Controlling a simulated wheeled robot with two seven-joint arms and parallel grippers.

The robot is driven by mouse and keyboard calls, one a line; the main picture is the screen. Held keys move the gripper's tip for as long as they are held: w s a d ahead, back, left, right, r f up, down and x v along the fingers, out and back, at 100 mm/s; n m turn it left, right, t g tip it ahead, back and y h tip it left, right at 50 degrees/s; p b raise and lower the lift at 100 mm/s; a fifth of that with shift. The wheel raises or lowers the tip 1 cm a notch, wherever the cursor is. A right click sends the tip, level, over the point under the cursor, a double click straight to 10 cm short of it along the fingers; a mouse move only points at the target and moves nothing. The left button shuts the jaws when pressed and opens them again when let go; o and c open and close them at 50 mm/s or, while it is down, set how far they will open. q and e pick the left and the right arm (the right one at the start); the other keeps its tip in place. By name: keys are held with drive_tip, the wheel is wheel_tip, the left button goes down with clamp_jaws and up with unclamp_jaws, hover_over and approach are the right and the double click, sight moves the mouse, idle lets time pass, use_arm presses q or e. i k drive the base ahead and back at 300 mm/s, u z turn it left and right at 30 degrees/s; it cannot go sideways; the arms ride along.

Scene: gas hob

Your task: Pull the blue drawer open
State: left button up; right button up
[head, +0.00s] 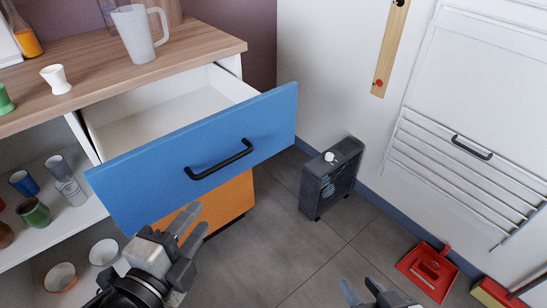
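The blue drawer (130,188) is pulled well out of the wooden-topped cabinet, and its white inside (165,115) shows empty. Its black bar handle (220,161) runs across the blue front. My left gripper (196,222) is in front of and below the drawer front, apart from the handle, with its fingers spread and nothing between them. My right gripper (362,291) shows only its finger ends at the bottom edge, spread apart and empty, over the floor.
An orange drawer (228,203) sits below the blue one. Cups stand on open shelves at the left. A jug (135,35) and small cups stand on the worktop. A dark heater (330,180) stands by the wall. A red dustpan (428,268) lies on the floor.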

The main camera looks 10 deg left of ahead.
sight(162, 145)
drive_tip(key=z, duration=1.85)
drive_tip(key=i, duration=0.35)
drive_tip(key=u, duration=2.3)
